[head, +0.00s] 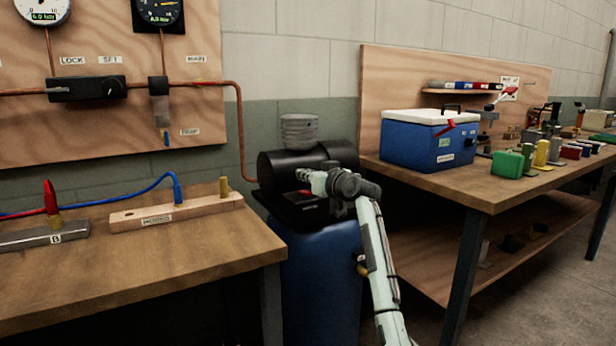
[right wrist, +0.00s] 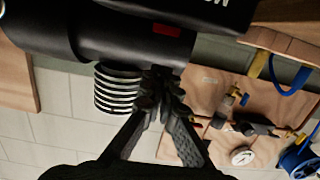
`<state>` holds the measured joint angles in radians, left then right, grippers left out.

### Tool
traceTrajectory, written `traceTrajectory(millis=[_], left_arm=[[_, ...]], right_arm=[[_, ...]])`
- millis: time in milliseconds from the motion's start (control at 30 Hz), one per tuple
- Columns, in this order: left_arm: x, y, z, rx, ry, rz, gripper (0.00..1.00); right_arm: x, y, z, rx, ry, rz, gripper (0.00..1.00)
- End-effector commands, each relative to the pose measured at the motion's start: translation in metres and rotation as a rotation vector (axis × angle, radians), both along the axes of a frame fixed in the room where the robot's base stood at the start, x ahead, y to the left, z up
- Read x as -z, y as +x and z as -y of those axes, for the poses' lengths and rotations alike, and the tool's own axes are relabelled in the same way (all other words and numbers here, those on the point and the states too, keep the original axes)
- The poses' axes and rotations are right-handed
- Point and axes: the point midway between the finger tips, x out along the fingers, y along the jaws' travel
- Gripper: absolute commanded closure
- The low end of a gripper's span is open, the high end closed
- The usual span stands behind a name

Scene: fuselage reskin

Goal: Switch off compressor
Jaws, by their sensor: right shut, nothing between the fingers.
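The compressor is a blue tank (head: 318,262) with a black motor housing (head: 285,170) and a grey ribbed cylinder (head: 299,130) on top. A small red part, possibly its switch, shows on the black housing in the right wrist view (right wrist: 166,30); a bit of red also shows below my wrist in the head view. My right gripper (head: 303,177) is in front of the housing. In the right wrist view its fingers (right wrist: 162,82) are shut and empty, close to the housing and just below the red part; I cannot tell whether they touch. My left gripper is out of view.
A wooden bench (head: 150,270) with hose fittings stands at the left. A second bench (head: 470,195) at the right carries a blue cooler (head: 425,145) and several small items. A copper pipe (head: 238,120) runs down the wall behind the compressor.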

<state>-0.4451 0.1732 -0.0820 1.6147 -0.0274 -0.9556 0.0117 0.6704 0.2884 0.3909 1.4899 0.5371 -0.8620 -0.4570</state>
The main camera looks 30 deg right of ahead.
Motion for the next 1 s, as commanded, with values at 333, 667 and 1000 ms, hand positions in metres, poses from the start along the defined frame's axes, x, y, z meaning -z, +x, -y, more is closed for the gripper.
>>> traceTrajectory(millis=[333, 667, 1000], left_arm=[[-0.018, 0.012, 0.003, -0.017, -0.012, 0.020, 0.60], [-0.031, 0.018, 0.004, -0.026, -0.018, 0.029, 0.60], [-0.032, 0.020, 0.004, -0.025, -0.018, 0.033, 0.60]], right_arm=[[-0.024, -0.062, -0.004, 0.001, -0.004, 0.003, 1.00], [-0.037, -0.092, -0.007, 0.001, -0.001, 0.000, 1.00], [-0.037, -0.093, -0.007, 0.000, 0.000, 0.000, 1.00]])
